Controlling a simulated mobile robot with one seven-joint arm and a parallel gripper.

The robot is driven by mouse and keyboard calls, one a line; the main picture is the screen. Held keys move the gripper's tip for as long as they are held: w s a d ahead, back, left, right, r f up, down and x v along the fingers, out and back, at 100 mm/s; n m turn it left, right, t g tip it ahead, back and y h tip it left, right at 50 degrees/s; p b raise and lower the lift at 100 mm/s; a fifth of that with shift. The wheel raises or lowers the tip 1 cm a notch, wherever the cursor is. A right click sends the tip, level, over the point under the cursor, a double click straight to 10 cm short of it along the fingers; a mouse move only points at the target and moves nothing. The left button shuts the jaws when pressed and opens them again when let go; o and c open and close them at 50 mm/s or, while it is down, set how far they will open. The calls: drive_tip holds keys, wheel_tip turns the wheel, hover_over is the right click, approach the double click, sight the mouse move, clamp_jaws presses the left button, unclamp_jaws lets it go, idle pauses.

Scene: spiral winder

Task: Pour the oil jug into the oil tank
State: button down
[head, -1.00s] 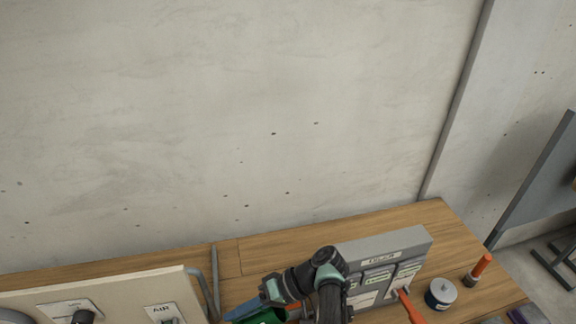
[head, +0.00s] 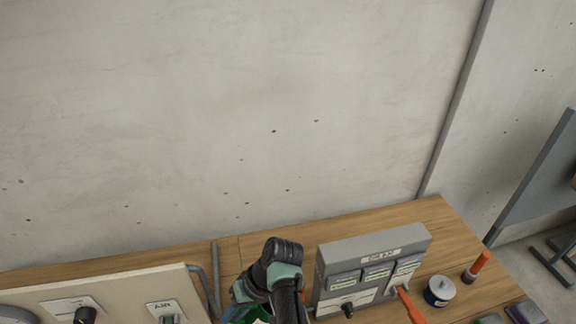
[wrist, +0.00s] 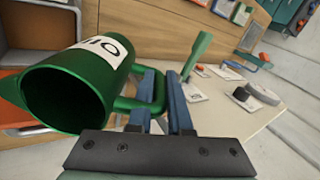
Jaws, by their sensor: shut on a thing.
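The oil jug (wrist: 70,88) is green with a white label and fills the left of the wrist view. Its open mouth faces my wrist camera and looks dark inside. My gripper (wrist: 160,84) has blue fingers shut on the jug's green handle, to the right of the jug body. In the head view only a bit of the green jug (head: 238,312) shows at the bottom edge, mostly hidden by my arm. I cannot make out an oil tank in either view.
A pale panel with an AIR label (head: 160,306) stands at lower left. A grey box with labelled cards (head: 333,252) stands right of my arm, with an orange-red handle in front. A round can (head: 440,293) is farther right. Bare wooden bench lies behind.

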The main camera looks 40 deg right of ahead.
sight(242, 321)
drive_tip(key=shift+d, duration=0.1)
drive_tip(key=f+h, duration=0.1)
drive_tip(key=f+g+h, duration=0.2)
drive_tip(key=shift+s+d+h, duration=0.2)
drive_tip(key=shift+d+h, duration=0.05)
drive_tip(key=shift+h, duration=0.05)
drive_tip(key=shift+s+d+f+g+h+b, duration=0.15)
drive_tip(key=shift+f+h+b, duration=0.1)
drive_tip(key=shift+f+b, duration=0.15)
drive_tip(key=shift+s+d+f+g+h+b, duration=0.1)
drive_tip(key=shift+f+g+h+b, duration=0.05)
drive_tip(key=shift+f+h+b, duration=0.2)
drive_tip(key=shift+d+f, duration=0.1)
